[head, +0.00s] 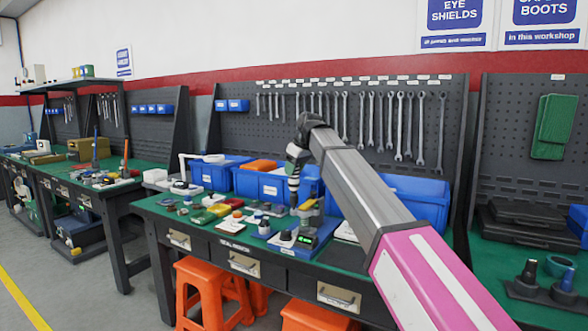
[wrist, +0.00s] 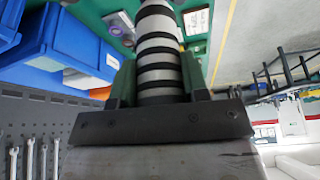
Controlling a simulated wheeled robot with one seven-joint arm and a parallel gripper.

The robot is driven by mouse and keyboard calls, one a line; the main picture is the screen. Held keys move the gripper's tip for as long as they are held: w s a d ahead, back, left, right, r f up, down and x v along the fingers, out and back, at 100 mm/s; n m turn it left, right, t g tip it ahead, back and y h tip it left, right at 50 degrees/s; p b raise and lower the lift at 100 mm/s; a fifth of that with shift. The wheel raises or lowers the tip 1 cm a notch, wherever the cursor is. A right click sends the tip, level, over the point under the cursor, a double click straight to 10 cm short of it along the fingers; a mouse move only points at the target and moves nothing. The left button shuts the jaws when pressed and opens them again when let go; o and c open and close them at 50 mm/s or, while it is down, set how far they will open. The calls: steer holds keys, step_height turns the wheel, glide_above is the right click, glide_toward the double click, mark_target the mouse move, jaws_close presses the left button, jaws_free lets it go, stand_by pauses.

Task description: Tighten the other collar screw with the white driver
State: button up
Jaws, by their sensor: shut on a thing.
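My gripper (head: 294,172) is above the green-topped bench, at the end of my arm. It is shut on the white driver (wrist: 157,45), which shows white and black bands in the wrist view; my gripper's two dark green fingers (wrist: 158,80) press on its sides. In the head view the driver (head: 293,188) hangs roughly upright, its lower end near a small device with a green display (head: 304,239) and a yellow part (head: 307,208). I cannot make out the collar or its screws, nor whether the driver tip touches anything.
Blue bins (head: 216,174) line the back of the bench (head: 160,208), below a pegboard with hanging wrenches (head: 400,122). Several small parts crowd the bench top left of my gripper. An orange stool (head: 200,280) stands under the front edge.

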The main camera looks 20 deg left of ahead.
steer(key=shift+f, duration=1)
stand_by(3.9)
steer(key=shift+r, duration=2.5)
